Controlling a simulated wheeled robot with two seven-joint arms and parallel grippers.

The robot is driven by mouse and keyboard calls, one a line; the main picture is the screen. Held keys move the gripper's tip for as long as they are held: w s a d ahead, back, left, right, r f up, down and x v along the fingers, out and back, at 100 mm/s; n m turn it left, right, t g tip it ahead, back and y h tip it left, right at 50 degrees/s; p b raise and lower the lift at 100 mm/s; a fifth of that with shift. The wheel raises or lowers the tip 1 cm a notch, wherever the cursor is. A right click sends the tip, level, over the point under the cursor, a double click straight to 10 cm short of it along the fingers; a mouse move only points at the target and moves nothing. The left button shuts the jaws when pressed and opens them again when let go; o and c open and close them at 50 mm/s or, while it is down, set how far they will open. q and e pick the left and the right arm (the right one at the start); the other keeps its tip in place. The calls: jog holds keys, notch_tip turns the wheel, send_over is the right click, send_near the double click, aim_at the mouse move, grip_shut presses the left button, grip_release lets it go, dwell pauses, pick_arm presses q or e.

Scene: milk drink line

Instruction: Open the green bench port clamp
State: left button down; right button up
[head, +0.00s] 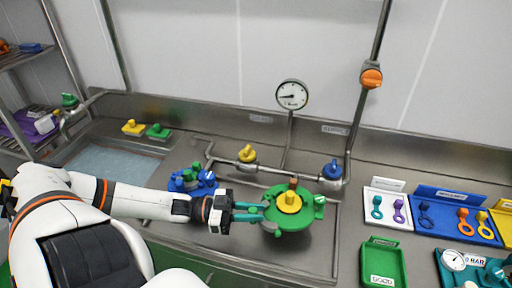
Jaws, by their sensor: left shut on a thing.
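The green bench port clamp (290,217) is a round green fitting with a yellow piece (289,201) on top, in the middle of the steel bench in the head view. A small green lug (319,205) sticks out on its right side. My left gripper (259,211) comes in from the left with teal fingers at the clamp's left edge. It is shut on a part of the green clamp there; the exact contact is small and partly hidden by the fingers. My right gripper is not in view.
Pipes with a yellow valve (247,154), a blue valve (332,170) and a gauge (292,95) stand behind. Blue and green fittings (190,180) sit behind my left wrist. A green tray (384,262) and a blue tray (455,224) lie right. A sink (108,165) is left.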

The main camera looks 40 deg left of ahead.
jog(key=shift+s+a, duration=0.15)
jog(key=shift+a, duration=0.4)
pick_arm(q)
jog(key=c, duration=1.2)
grip_release()
jog(key=shift+c, duration=0.2)
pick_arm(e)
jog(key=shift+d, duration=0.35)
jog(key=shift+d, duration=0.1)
